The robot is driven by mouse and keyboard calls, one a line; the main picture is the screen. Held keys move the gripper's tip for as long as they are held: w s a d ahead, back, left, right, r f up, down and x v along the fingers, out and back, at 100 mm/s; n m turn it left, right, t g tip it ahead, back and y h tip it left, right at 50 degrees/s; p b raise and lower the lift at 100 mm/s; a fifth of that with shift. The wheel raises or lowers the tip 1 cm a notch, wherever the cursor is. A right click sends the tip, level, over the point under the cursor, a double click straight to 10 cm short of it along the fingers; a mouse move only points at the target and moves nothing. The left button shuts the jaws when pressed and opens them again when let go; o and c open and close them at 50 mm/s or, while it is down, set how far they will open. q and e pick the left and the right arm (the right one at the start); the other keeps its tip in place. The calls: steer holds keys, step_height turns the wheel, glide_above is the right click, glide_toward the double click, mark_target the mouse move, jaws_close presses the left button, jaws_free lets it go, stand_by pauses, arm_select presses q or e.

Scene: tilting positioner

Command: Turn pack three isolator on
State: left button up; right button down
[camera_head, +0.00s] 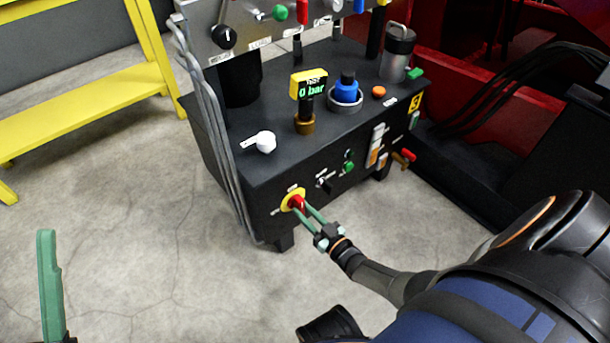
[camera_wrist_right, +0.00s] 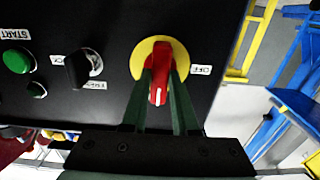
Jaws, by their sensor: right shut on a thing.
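The isolator is a red rotary knob (camera_wrist_right: 158,73) on a yellow round plate (camera_wrist_right: 138,62), low on the left of the black unit's front face in the head view. My right gripper (camera_head: 307,209) is shut on the knob, with its green fingers on either side. In the right wrist view, the knob's white mark points to the bottom of the picture, and an OFF label (camera_wrist_right: 201,70) is to its right. The fingers hide part of the plate's lower side. One green finger of my left gripper (camera_head: 50,285) shows at the lower left, away from the unit.
A black switch (camera_wrist_right: 82,68) and a green START button (camera_wrist_right: 16,60) share the face beside the knob. Grey pipes (camera_head: 203,110) run down the unit's left corner. The floor in front is clear.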

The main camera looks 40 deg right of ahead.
steer(key=c, duration=0.7)
jaws_free()
steer(key=shift+s+d+p, duration=0.15)
steer(key=shift+s+p, duration=0.35)
steer(key=shift+s, duration=1.6)
steer(key=shift+s+d+p, duration=0.2)
steer(key=shift+s+p, duration=0.25)
steer(key=shift+s, duration=1.6)
steer(key=shift+s+d+p, duration=0.15)
steer(key=shift+s+p, duration=0.35)
steer(key=shift+s, duration=1.6)
